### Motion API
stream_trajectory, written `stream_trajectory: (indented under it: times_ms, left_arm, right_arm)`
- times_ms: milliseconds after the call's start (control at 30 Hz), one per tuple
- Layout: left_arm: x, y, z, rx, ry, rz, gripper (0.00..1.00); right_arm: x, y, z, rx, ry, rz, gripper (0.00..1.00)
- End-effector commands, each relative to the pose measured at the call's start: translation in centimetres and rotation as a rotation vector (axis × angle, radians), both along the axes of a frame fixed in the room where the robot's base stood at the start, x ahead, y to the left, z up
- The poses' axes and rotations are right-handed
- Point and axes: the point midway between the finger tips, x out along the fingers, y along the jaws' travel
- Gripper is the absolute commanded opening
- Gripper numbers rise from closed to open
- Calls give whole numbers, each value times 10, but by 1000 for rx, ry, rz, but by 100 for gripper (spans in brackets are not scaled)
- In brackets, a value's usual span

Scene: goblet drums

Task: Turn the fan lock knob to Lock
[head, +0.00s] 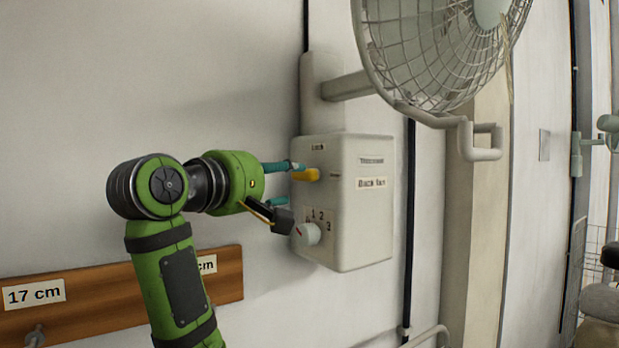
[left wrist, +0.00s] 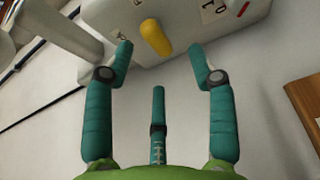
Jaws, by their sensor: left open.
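The fan's control box (head: 364,210) is a white wall-mounted box with labels on its front. The yellow lock knob (head: 306,175) sticks out of its left side near the "LOCK" label. My left gripper (head: 290,180) is open at that side, with one teal finger close to the knob. In the left wrist view the yellow knob (left wrist: 155,37) lies ahead of my left gripper (left wrist: 160,46), between the spread fingertips. Whether a finger touches the knob I cannot tell. My right gripper is in neither view.
A white speed dial (head: 308,234) with numbers sits below the knob on the same side. A caged wall fan (head: 440,50) hangs above the box. A wooden board (head: 100,300) with centimetre labels is on the wall at the lower left.

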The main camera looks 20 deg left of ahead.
Motion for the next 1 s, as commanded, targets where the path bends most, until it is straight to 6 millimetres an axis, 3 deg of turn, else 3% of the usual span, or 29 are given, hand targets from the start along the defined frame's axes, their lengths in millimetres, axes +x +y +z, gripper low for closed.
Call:
stream_trajectory:
  times_ms: [133, 300, 500, 867, 900, 1000]
  left_arm:
    - [8, -4, 11, -18, -4, -6, 57]
    - [34, -11, 12, -16, -2, -6, 57]
    - [58, -17, 10, -15, -4, -5, 57]
    - [65, -19, 7, -14, -8, -4, 57]
    - [65, -19, 7, -14, -8, -4, 49]
    - [65, -19, 7, -14, -8, -4, 9]
  right_arm:
    - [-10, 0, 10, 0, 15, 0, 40]
    - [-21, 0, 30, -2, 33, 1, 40]
    - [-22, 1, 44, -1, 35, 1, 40]
    - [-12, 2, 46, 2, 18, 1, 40]
    - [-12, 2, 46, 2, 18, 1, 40]
    - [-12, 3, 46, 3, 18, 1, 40]
